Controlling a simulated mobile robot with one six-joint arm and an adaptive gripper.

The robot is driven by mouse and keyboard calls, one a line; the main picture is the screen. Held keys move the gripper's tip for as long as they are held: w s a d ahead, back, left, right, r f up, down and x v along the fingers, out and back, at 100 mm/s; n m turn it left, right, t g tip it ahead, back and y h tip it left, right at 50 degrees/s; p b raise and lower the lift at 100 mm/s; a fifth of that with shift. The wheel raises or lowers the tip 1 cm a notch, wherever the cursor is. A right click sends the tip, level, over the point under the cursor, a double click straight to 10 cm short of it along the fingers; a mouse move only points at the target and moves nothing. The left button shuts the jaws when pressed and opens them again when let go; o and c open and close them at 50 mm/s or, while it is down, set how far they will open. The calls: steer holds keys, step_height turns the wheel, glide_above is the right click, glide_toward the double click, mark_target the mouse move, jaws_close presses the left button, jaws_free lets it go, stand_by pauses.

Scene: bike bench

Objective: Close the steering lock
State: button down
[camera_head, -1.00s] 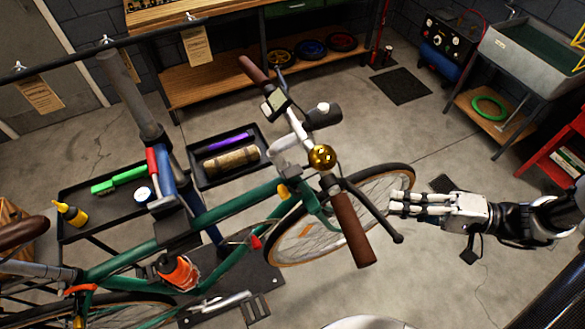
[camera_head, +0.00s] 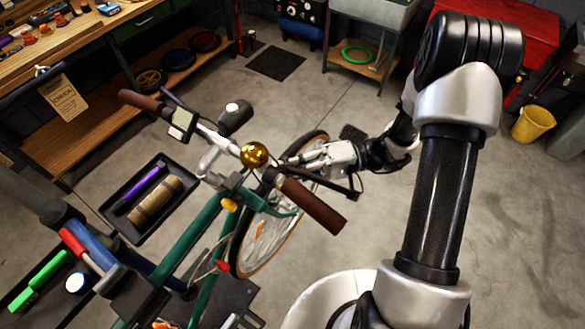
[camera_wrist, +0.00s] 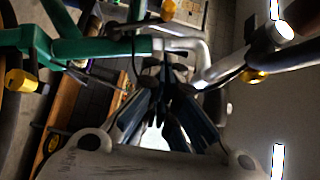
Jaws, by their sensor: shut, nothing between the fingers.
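The green bicycle (camera_head: 192,240) stands clamped, with its silver stem, handlebar and front wheel (camera_head: 262,240). A small yellow-orange knob (camera_head: 229,204) sits on the frame near the steering head; it may be the steering lock, but I cannot tell its state. A similar yellow piece shows in the wrist view (camera_wrist: 20,80) on the green tube. My gripper (camera_head: 291,159) is shut and empty, pointing left just right of the brass bell (camera_head: 254,155). In the wrist view my dark fingers (camera_wrist: 166,72) lie close before the silver stem (camera_wrist: 203,55); whether they touch it is unclear.
The brown right grip (camera_head: 313,205) and brake lever are close below my gripper. A phone-like display (camera_head: 183,124) and dark lamp (camera_head: 235,117) sit on the bar. A black tray (camera_head: 121,206) lies left. Open floor is at right.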

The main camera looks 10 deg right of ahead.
steer(key=s+a, duration=0.3)
steer(key=a, duration=0.5)
steer(key=shift+s+f, duration=0.25)
